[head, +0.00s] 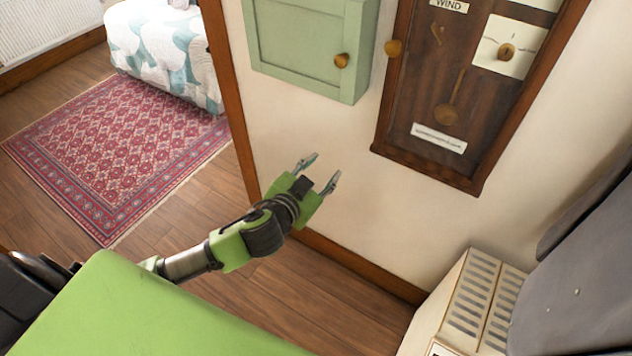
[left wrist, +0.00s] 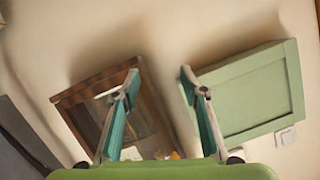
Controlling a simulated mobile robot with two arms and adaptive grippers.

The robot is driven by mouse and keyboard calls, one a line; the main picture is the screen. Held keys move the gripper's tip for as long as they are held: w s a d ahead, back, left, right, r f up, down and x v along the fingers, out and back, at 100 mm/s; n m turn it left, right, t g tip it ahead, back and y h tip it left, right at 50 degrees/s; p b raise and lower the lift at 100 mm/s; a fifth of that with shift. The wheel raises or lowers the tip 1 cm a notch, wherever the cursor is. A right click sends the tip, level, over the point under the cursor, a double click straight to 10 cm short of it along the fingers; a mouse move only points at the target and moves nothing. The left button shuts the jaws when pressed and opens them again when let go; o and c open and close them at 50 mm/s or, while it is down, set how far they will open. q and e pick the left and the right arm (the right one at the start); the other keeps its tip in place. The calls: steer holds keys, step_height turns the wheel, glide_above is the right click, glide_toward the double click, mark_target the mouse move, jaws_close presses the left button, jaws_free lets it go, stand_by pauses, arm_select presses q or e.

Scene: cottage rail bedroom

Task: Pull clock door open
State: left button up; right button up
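The wall clock (head: 455,90) is a dark wooden case with a pendulum, a "WIND" label and a round brass knob (head: 393,48) on its left edge. Its door looks closed. In the left wrist view the clock (left wrist: 150,118) shows at the left, partly behind a finger. My left gripper (head: 322,170) is open and empty, below and left of the clock, apart from it. In the left wrist view its two fingers (left wrist: 160,85) are spread wide. My right gripper is not in view.
A green wall cabinet (head: 305,45) with a brass knob hangs left of the clock; it also shows in the left wrist view (left wrist: 250,90). A cream slatted unit (head: 470,305) stands at the lower right beside grey fabric. A red rug (head: 120,150) and a bed (head: 165,55) lie beyond the doorway.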

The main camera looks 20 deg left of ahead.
arm_select(q)
steer(key=shift+s+a+f, duration=0.1)
steer(key=shift+a+f, duration=0.05)
steer(key=shift+f, duration=0.4)
steer(key=shift+s+a+f, duration=0.1)
steer(key=shift+f, duration=0.45)
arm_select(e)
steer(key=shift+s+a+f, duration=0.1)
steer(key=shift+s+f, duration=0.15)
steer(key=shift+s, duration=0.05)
